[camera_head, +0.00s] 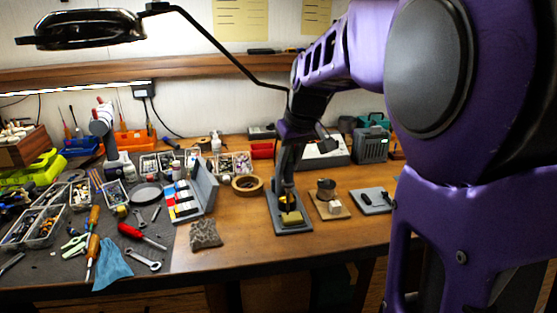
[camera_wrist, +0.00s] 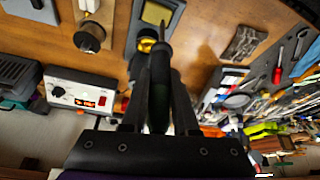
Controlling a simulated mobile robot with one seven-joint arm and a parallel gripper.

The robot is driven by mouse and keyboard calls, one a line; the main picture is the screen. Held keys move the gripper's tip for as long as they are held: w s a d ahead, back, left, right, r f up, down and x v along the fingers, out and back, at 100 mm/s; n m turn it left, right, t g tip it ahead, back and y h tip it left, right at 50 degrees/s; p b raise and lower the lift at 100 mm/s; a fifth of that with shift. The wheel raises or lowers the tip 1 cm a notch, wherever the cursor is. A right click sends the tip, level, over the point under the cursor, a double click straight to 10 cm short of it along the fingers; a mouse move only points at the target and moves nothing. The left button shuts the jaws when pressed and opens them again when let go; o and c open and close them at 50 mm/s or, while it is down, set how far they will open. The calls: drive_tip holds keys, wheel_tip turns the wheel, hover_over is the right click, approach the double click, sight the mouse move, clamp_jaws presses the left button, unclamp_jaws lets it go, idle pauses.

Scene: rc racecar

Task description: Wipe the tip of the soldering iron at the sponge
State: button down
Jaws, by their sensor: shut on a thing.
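The yellow sponge (camera_head: 292,217) lies in a dark grey tray (camera_head: 301,231) on the workbench. The sponge also shows at the top of the wrist view (camera_wrist: 155,12). My gripper (camera_head: 288,186) is low over the tray, pointing down. In the wrist view my gripper (camera_wrist: 159,72) is shut on the soldering iron (camera_wrist: 159,98). The iron's thin dark tip points toward the sponge's near edge. I cannot tell whether it touches. A brass coil cleaner (camera_wrist: 147,44) sits beside the iron, next to the sponge. In the head view my gripper hides most of the iron.
A white soldering station (camera_wrist: 82,94) with a red display stands behind. A wooden block with a round holder (camera_head: 327,190) is right of the tray. A tape roll (camera_head: 247,183) and an open case (camera_head: 190,196) are left. Bare wood lies in front of the tray.

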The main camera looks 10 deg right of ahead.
drive_tip(key=shift+f, duration=0.35)
idle(0.4)
drive_tip(key=shift+d, duration=1.25)
idle(1.2)
drive_tip(key=shift+a, duration=1.25)
idle(1.3)
drive_tip(key=shift+d, duration=1)
idle(1.2)
